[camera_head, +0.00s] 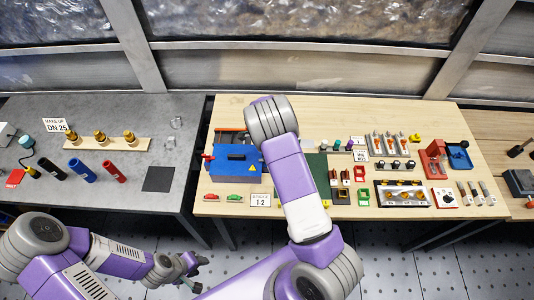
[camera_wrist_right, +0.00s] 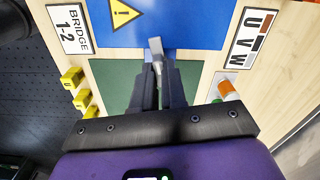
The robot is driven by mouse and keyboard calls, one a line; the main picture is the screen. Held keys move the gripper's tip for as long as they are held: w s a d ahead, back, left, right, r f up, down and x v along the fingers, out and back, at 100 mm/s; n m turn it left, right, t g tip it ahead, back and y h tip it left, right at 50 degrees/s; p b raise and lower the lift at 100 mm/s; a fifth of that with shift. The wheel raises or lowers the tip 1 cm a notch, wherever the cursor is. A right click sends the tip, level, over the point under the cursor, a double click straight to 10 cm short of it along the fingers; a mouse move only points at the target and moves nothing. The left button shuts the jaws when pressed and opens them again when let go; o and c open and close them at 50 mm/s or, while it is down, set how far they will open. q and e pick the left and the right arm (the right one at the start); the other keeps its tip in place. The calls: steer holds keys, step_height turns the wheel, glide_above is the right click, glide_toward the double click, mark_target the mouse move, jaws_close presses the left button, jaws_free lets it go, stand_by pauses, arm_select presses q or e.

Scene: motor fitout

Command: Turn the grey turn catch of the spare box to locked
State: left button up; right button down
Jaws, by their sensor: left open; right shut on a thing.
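The blue box (camera_head: 238,160) with a yellow warning triangle stands on the wooden table, left of my right arm in the head view. In the right wrist view its blue face (camera_wrist_right: 190,22) fills the top. A grey catch (camera_wrist_right: 157,48) shows at the lower edge of that face, tilted slightly. My right gripper (camera_wrist_right: 160,75) is shut on this catch; the fingers hide part of it. In the head view my right arm hides that gripper. My left gripper (camera_head: 186,270) is open and empty, low in front of the tables, away from the box.
A green mat (camera_wrist_right: 115,82) lies beside my right fingers, with yellow blocks (camera_wrist_right: 77,85) and a BRIDGE 1-2 sign (camera_wrist_right: 68,28) left of it. The grey table (camera_head: 125,205) stands left.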

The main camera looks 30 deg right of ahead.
steer(key=shift+m, duration=1)
steer(key=c, duration=1.2)
jaws_free()
steer(key=shift+r, duration=0.1)
step_height(320, 180, up, 7)
steer(key=shift+r, duration=0.2)
